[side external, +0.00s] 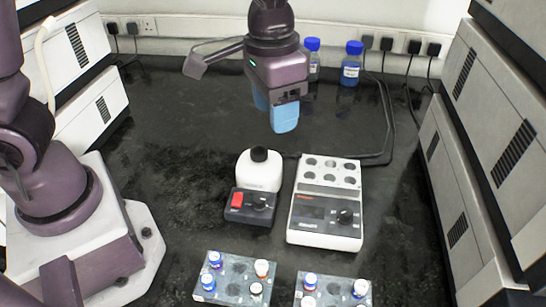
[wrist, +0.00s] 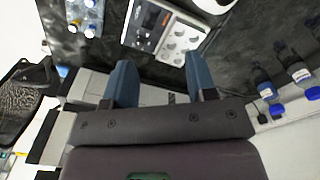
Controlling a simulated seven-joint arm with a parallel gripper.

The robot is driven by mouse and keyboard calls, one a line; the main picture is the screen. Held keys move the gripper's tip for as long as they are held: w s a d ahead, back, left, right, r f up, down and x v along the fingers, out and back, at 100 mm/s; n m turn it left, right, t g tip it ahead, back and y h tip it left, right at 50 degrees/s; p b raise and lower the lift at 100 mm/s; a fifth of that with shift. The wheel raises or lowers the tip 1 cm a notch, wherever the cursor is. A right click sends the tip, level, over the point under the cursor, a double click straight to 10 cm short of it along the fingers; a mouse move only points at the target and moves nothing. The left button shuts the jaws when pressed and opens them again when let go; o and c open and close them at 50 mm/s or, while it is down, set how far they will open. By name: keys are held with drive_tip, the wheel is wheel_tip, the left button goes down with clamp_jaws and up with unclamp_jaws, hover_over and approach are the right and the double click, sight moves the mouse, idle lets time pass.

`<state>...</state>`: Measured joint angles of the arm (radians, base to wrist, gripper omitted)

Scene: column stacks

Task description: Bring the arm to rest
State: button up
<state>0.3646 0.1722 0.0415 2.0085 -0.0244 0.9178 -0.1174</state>
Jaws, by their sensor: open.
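My gripper (side external: 273,112) hangs from my arm above the dark bench, behind the small mixer and the white block device. Its two blue fingers are apart with nothing between them. In the wrist view the fingers (wrist: 160,72) also stand wide apart and empty. The gripper touches nothing that I can see.
A mixer with a black top (side external: 258,172) and a white block device (side external: 325,228) stand mid-bench. Two vial racks (side external: 235,270) (side external: 335,287) are at the front. Blue-capped bottles (side external: 351,68) stand at the back. Column stacks (side external: 490,160) flank the bench. Cables (side external: 388,125) lie at the back right.

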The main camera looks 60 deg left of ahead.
drive_tip(key=s+a+r+n+t, duration=0.2)
drive_tip(key=s+a+r+t, duration=0.3)
drive_tip(key=s+a+r, duration=0.4)
drive_tip(key=s+a, duration=0.2)
drive_tip(key=s, duration=0.2)
drive_tip(key=shift+s+a, duration=0.1)
idle(0.3)
